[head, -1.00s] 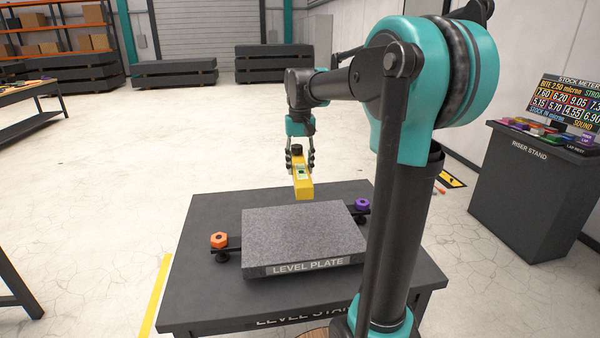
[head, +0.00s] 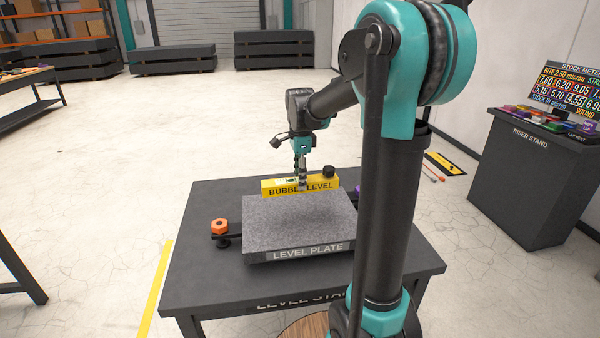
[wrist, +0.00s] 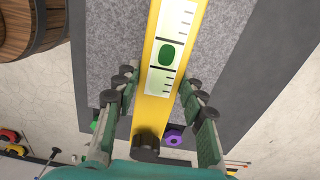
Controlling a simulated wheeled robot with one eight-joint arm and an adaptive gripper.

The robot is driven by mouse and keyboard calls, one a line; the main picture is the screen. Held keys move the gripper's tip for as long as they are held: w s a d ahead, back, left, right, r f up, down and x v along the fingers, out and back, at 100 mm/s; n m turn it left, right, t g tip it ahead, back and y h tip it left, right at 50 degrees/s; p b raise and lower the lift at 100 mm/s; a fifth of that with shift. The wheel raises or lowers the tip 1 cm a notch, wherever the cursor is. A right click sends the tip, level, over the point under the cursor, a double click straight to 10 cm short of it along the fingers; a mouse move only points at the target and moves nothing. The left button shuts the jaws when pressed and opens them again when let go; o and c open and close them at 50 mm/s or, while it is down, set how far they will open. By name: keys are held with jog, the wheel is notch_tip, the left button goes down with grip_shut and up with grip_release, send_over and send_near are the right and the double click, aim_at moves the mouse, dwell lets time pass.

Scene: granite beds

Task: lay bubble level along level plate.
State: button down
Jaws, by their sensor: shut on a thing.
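The yellow bubble level (head: 275,190) is held in my gripper (head: 302,183), its long side running left to right in the head view. It appears above the back part of the grey granite level plate (head: 300,225); I cannot tell whether it touches. In the wrist view the level (wrist: 165,75) shows a green bubble vial and a dark knob near one end, with my gripper's fingers (wrist: 160,95) on both sides. The plate (wrist: 115,50) lies beneath it. The plate rests on a dark table (head: 200,280).
An orange hex knob (head: 219,226) sits left of the plate. A purple knob (wrist: 174,138) shows in the wrist view, partly hidden by my arm in the head view. The riser stand (head: 530,180) stands at the right. The table's left side is clear.

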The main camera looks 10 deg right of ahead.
jog(key=shift+f, duration=0.1)
jog(key=shift+f, duration=0.1)
dwell(0.3)
jog(key=shift+f, duration=4.5)
jog(key=shift+f, duration=0.4)
jog(key=c, duration=0.8)
grip_release()
notch_tip(320, 180, up, 12)
jog(key=shift+r, duration=0.1)
